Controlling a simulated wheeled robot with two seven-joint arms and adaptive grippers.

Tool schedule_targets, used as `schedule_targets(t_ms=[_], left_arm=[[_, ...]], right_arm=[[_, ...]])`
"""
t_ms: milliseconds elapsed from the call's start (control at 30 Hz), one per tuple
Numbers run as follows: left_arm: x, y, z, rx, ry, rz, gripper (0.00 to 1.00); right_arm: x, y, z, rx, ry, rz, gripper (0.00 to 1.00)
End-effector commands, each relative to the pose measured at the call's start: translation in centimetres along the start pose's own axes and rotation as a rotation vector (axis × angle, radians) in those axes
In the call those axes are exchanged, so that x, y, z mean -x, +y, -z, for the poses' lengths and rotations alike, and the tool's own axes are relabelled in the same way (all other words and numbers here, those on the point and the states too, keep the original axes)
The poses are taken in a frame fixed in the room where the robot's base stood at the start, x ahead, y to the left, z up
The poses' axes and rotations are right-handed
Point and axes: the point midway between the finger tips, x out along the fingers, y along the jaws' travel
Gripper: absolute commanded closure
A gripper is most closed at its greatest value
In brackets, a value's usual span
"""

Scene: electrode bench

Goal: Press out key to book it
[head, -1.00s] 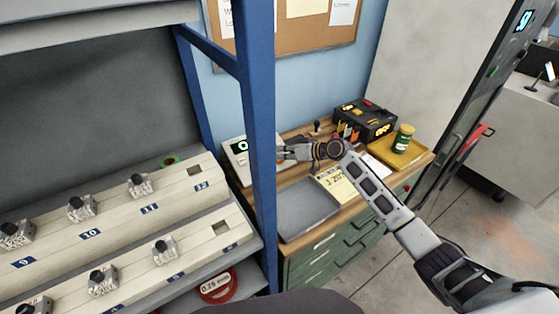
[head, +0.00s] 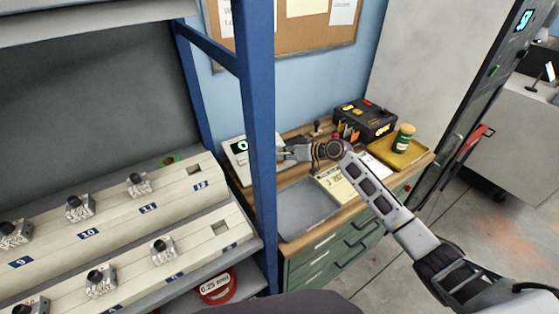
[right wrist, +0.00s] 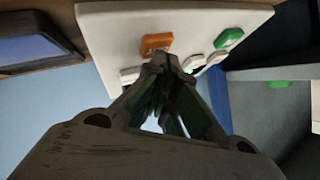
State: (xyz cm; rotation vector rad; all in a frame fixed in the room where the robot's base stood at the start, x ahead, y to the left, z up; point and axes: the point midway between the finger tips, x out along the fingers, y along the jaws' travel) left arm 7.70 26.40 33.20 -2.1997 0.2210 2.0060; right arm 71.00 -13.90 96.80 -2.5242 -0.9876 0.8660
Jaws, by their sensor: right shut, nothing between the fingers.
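A white key terminal (head: 236,147) with a small lit display stands at the back left of the wooden bench, partly hidden by a blue post. In the right wrist view its white panel (right wrist: 110,22) carries an orange key (right wrist: 156,43), a green key (right wrist: 229,37) and white keys. I cannot read any label, so which is the out key is not clear. My right gripper (head: 283,153) is shut and empty in front of the terminal. In the right wrist view its fingertips (right wrist: 170,64) are close below the orange key, over the white keys; contact cannot be told. My left gripper is not in view.
The blue post (head: 257,150) stands close left of my right gripper. A grey tray (head: 305,208), a black box (head: 366,119), a yellow tray (head: 417,153) and a green jar (head: 403,138) are on the bench. A rack with numbered slots (head: 110,215) fills the left.

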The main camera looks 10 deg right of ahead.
Motion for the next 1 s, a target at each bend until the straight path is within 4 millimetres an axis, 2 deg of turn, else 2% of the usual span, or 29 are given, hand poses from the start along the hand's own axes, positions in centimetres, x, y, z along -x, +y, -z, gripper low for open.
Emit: schedule_targets(t_ms=[1000], left_arm=[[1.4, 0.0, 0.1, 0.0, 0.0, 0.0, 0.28]], right_arm=[[1.2, -0.8, 0.8, 0.0, -0.001, 0.0, 1.0]])
